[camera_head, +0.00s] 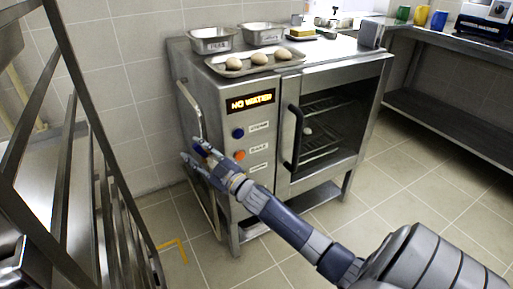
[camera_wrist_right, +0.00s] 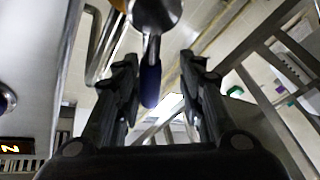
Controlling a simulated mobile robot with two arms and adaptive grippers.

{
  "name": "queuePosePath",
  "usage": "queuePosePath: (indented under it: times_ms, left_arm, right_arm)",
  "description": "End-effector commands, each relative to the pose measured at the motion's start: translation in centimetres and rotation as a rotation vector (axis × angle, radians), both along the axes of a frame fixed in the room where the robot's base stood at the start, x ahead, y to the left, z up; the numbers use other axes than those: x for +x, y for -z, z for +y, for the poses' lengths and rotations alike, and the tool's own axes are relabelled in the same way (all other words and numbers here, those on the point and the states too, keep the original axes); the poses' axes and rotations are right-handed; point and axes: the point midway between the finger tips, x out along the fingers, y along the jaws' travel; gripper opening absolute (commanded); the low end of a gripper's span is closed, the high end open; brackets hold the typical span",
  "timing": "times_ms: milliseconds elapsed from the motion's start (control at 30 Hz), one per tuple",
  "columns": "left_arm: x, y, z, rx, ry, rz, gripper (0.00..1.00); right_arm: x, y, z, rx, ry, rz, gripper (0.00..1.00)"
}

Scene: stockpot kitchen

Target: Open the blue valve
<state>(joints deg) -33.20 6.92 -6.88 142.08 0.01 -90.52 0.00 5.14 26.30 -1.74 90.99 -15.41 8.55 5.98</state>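The blue valve handle (camera_wrist_right: 151,82) hangs from a shiny metal body (camera_wrist_right: 155,14) in the right wrist view. It lies between the two spread fingers of my right gripper (camera_wrist_right: 158,75), closer to the left finger, and no clear grip on it shows. In the head view my right gripper (camera_head: 191,152) is at the left side of the steel oven (camera_head: 257,180), beside the side pipe (camera_head: 190,108). A bit of blue shows at its fingers there, but the valve is mostly hidden. My left gripper is not in view.
The oven display (camera_head: 250,102) reads "NO WATER". A blue button (camera_head: 238,133) and an orange button (camera_head: 239,155) sit below it. A tray of buns (camera_head: 225,69) and metal pans (camera_head: 211,44) stand on top. A metal rack (camera_head: 75,225) stands close on the left.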

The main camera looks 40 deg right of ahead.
Motion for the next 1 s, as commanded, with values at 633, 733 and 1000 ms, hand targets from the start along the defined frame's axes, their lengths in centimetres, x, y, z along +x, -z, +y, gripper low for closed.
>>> queuePosePath:
  times_ms: [633, 733, 1000]
  left_arm:
    - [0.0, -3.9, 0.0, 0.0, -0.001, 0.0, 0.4]
    - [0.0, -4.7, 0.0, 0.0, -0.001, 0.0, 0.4]
    - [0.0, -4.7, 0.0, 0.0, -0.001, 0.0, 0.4]
  right_arm:
    - [0.8, 4.9, 2.8, -0.827, 0.0, 0.215, 0.35]
    - [0.8, 5.6, 2.9, -0.907, -0.001, 0.236, 0.35]
    - [-3.8, 5.4, 2.2, -0.904, -0.002, 0.24, 0.35]
